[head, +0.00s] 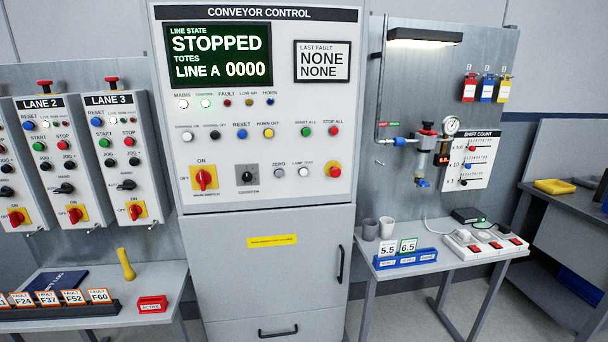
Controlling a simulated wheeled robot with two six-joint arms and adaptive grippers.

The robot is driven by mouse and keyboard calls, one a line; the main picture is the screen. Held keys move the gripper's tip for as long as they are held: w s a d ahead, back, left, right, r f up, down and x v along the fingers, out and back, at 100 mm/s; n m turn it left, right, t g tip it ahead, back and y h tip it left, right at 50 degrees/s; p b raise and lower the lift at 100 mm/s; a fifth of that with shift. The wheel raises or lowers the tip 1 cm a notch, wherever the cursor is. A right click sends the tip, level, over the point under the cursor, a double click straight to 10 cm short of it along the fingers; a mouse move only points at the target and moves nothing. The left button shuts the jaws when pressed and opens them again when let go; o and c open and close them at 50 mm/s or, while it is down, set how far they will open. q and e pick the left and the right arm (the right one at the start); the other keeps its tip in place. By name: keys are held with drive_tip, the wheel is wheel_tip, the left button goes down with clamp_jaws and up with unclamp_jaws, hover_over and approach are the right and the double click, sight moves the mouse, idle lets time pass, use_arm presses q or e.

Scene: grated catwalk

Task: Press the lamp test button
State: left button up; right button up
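The lamp test button (303,172) is a small white round button on the front of the grey conveyor control cabinet (255,120). It sits in the lower row, with its small label above it. A similar pale button labelled zero (279,173) is just left of it. A red button on a yellow plate (334,170) is to its right. Nothing covers the lamp test button. Neither of my grippers shows in the head view.
A black rotary switch (247,175) and a red main switch (202,177) sit farther left. The display (218,55) reads STOPPED. A left table (170,283) and a right table (440,258) flank the cabinet. The space before the panel is clear.

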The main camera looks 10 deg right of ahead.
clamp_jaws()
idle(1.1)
